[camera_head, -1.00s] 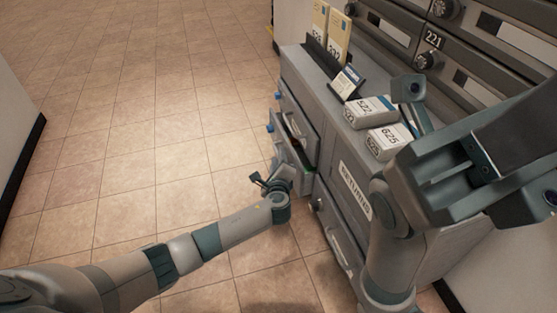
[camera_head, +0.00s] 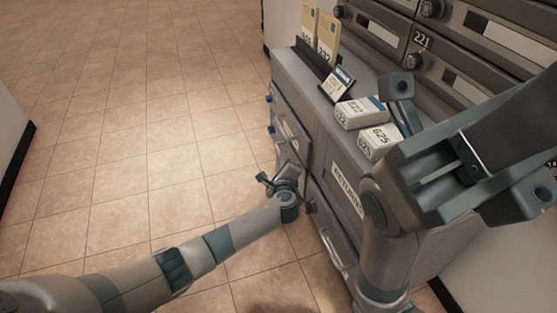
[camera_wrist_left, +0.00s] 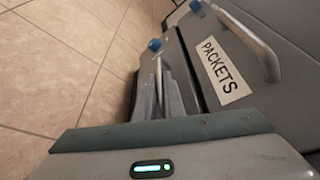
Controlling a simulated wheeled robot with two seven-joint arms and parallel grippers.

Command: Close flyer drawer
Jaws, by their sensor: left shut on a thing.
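The flyer drawer (camera_head: 280,143) is the one at my left gripper on the left face of the grey cabinet. Its front looks close to the cabinet, and I cannot tell whether a thin gap is left. My left gripper (camera_head: 272,181) is at this drawer's front, low beside the cabinet. In the left wrist view its fingers (camera_wrist_left: 168,92) are nearly together against the drawer front, hiding part of it and any label there. A drawer labelled PACKETS (camera_wrist_left: 226,72) with a bar handle is beside them.
The cabinet top (camera_head: 297,68) holds white boxes (camera_head: 361,112), yellow envelopes (camera_head: 327,38) and a small card. A returns label (camera_head: 347,190) marks the cabinet front. Mailboxes (camera_head: 480,40) stand behind. The tiled floor (camera_head: 130,120) to the left is clear.

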